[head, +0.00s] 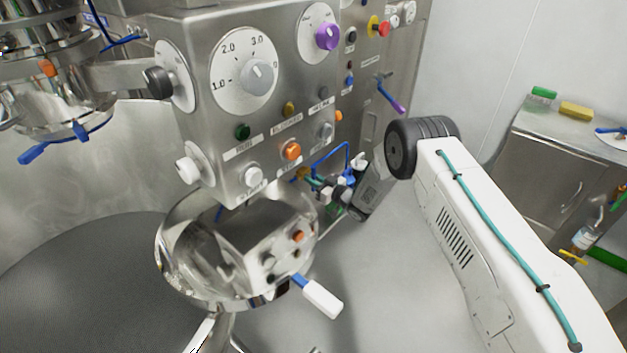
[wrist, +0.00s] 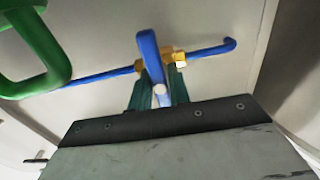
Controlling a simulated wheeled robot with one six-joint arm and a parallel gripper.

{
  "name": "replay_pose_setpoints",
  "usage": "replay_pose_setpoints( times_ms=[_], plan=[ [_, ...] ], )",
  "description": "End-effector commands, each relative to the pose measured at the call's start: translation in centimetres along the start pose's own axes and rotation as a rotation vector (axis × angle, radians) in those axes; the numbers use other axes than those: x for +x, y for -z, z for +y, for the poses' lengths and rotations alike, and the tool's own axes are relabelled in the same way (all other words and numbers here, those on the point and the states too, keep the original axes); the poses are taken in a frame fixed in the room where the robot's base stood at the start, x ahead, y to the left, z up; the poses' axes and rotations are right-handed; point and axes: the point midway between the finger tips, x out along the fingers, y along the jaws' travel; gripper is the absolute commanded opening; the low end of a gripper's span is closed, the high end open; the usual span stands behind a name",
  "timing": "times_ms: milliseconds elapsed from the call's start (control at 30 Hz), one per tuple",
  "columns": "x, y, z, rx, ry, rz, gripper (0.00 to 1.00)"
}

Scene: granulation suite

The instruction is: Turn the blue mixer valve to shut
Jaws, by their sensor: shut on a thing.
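The blue mixer valve shows in the wrist view as a thick blue handle (wrist: 149,52) in front of a brass body (wrist: 178,57). The brass body sits on a thin blue pipe (wrist: 206,51) that slopes up to the right. The handle runs up and down in the picture, across the line of the pipe. My gripper (wrist: 160,94) is shut on the handle, with a teal finger on each side. In the head view my gripper (head: 340,190) is at the lower right side of the steel cabinet, beside bent blue piping (head: 347,152). The valve is mostly hidden there.
A large green handle (wrist: 38,45) stands close to the left of the valve in the wrist view. The steel cabinet (head: 215,110) carries several knobs and buttons. A shiny steel bowl (head: 178,255) is below it. A side counter (head: 560,135) stands at the right.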

Motion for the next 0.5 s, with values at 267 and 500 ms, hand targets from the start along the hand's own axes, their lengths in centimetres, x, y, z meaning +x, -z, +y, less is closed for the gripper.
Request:
replay_pose_setpoints(
  times_ms=[267,500],
  plan=[
    [-0.16,-0.31,-0.08,0.007,0.000,-0.005,0.00],
    [-0.14,-0.27,-0.07,0.006,0.000,-0.004,0.40]
  ],
)
